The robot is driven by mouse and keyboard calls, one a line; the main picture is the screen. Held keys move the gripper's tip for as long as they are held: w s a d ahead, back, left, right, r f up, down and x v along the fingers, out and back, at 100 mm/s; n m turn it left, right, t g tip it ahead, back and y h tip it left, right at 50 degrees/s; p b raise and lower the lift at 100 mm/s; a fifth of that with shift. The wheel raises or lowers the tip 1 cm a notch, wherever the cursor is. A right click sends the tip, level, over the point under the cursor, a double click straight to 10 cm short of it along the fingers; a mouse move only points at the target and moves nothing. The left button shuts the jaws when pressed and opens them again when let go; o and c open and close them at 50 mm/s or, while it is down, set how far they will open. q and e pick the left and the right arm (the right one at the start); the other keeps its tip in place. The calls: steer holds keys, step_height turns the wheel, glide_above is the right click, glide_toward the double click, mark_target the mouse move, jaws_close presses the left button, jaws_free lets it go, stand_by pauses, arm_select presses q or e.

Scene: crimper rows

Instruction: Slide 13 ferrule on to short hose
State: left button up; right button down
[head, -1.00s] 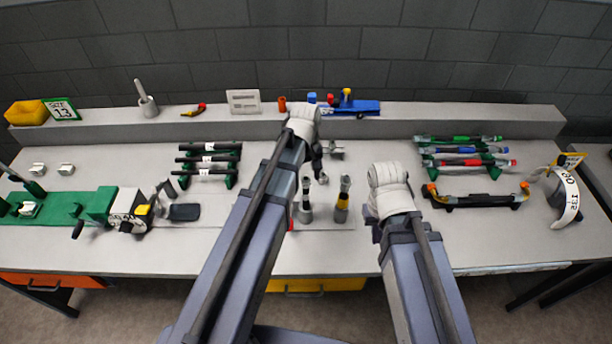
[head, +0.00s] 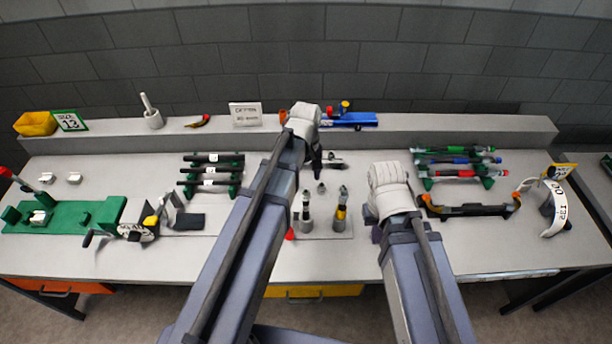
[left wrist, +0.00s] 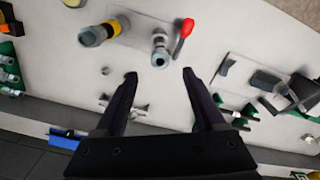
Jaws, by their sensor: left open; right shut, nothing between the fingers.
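My left gripper (head: 317,172) hangs above the middle of the table, partly hidden by its own wrist. In the left wrist view its two fingers (left wrist: 158,75) are apart with nothing held between them. A small silver piece (head: 321,188), possibly a ferrule, stands below it; I cannot read its size. Two upright stands, one grey and black (head: 307,212) and one with a yellow band (head: 341,212), are just nearer. Short black hoses with white labels (head: 211,170) lie on a green rack at left. My right gripper (head: 376,233) is low beside the stands, mostly hidden by its wrist.
A green fixture (head: 75,214) and a cranked device (head: 138,230) are at left. Coloured hoses (head: 455,161) lie on a rack at right. The front right tabletop is clear.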

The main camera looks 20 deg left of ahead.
arm_select(q)
steer(key=shift+r, duration=0.65)
arm_select(e)
steer(key=shift+r, duration=0.65)
arm_select(q)
steer(key=s+d+f+m+y+b, duration=0.1)
steer(key=s+d+f+m+b, duration=0.9)
steer(key=s, duration=0.4)
step_height(320, 180, down, 2)
steer(key=shift+s+d+f+m+b, duration=0.1)
steer(key=shift+s+d+m+b, duration=0.1)
steer(key=shift+m+b, duration=0.65)
arm_select(e)
step_height(320, 180, down, 12)
steer(key=shift+f, duration=0.15)
